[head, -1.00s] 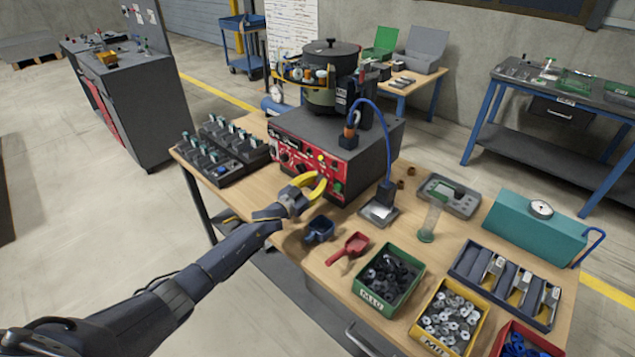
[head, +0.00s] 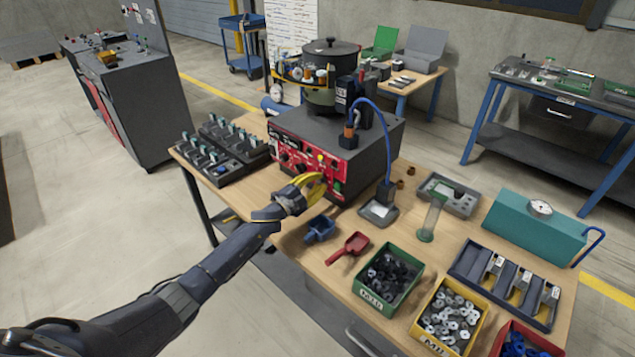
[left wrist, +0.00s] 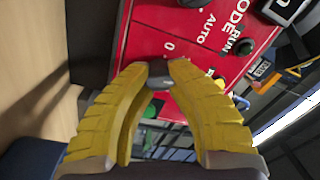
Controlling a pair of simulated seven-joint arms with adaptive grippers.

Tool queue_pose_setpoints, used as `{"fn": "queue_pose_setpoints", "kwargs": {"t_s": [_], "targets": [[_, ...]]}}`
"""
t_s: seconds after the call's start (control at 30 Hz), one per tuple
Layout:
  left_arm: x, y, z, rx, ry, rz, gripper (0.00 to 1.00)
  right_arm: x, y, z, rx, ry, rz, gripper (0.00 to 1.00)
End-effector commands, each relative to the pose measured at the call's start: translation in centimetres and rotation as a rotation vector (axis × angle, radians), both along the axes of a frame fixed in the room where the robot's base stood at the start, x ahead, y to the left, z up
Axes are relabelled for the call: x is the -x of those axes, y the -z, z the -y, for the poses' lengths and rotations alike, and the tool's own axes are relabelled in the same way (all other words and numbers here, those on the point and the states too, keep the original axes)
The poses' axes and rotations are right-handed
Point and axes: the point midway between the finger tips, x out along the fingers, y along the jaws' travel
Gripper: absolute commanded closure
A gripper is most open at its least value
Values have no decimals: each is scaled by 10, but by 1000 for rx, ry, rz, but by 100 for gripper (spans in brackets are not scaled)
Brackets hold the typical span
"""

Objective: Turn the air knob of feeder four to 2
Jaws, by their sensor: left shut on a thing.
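The feeder's control box (head: 352,160) stands on the wooden bench with a red front panel (head: 289,143) carrying several knobs and lights. My left gripper (head: 322,179) is at the lower right part of this panel. In the left wrist view its yellow fingers (left wrist: 158,72) are shut on a small dark knob (left wrist: 158,82). A white "0" shows on the panel just above this knob. The fingers hide the panel around it, so its other marks and its label cannot be read. A black mode knob (left wrist: 192,2) is above, by "AUTO" and "RUN". My right gripper is not in view.
A blue scoop (head: 319,229) and a red scoop (head: 350,247) lie close below my left gripper. A green bin (head: 385,308) and a yellow bin (head: 428,338) stand at the front. A blue cable (head: 387,128) hangs right of the box.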

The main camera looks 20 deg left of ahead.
Motion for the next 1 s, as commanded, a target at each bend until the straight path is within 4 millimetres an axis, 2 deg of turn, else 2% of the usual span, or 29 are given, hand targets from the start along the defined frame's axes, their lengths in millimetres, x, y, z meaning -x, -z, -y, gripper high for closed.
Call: {"fn": "queue_pose_setpoints", "kwargs": {"t_s": [0.4,0.97,1.0], "targets": [[0,-3,4,-148,6,81,100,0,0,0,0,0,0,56],[1,-2,5,-168,8,90,100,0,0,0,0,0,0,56],[1,-2,5,-168,8,90,78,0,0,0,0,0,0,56]]}}
